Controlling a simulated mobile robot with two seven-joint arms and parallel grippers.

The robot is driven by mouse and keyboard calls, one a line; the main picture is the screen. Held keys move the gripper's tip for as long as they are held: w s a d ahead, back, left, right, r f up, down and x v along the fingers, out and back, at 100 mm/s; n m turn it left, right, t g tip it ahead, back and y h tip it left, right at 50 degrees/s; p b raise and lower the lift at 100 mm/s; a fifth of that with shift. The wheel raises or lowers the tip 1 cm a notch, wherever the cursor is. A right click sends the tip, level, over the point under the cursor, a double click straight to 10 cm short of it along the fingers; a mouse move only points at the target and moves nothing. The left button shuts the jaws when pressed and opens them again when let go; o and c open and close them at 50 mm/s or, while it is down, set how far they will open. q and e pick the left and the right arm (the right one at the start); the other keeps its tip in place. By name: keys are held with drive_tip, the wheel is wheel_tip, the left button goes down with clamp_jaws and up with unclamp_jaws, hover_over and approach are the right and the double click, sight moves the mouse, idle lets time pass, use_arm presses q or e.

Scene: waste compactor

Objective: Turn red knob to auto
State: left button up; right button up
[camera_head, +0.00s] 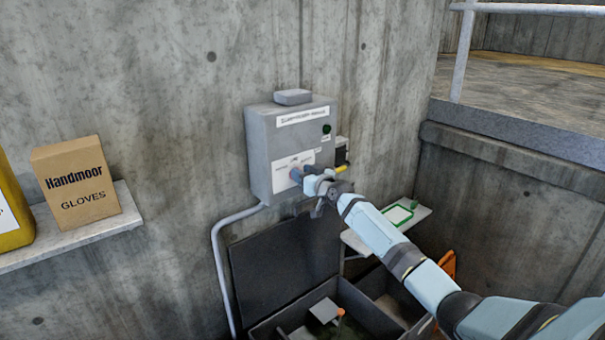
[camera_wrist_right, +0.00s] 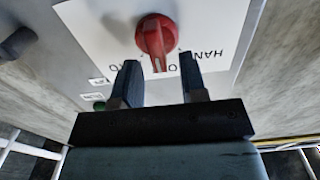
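The grey control box (camera_head: 262,150) is fixed to the concrete wall in the head view. The red knob (camera_wrist_right: 156,36) shows in the right wrist view on a white label plate (camera_wrist_right: 100,30) with lettering partly covered. In the head view the knob is hidden behind my right gripper (camera_head: 298,174). In the right wrist view my right gripper (camera_wrist_right: 160,85) is open, its two dark fingers apart and pointing at the knob. The knob lies just beyond the fingertips, roughly between them; I cannot tell whether they touch it. My left gripper is not in view.
A green button (camera_head: 326,129) is on the box. A shelf (camera_head: 70,246) at left holds a gloves carton (camera_head: 75,185) and a yellow container (camera_head: 12,210). Below the box is an open dark bin (camera_head: 285,262). A small white shelf (camera_head: 372,243) stands right of it.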

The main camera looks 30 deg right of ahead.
drive_tip(key=shift+w, duration=0.1)
clamp_jaws()
drive_tip(key=shift+m, duration=0.3)
drive_tip(key=shift+d+f+m+b, duration=0.15)
drive_tip(key=shift+m+b, duration=0.25)
drive_tip(key=shift+m, duration=0.95)
drive_tip(key=shift+d+m+b, duration=0.3)
drive_tip(key=shift+m+b, duration=0.05)
drive_tip(key=shift+m, duration=1.05)
drive_tip(key=shift+d+f+m+b, duration=0.15)
drive_tip(key=shift+m+b, duration=0.25)
drive_tip(key=shift+m, duration=0.95)
unclamp_jaws()
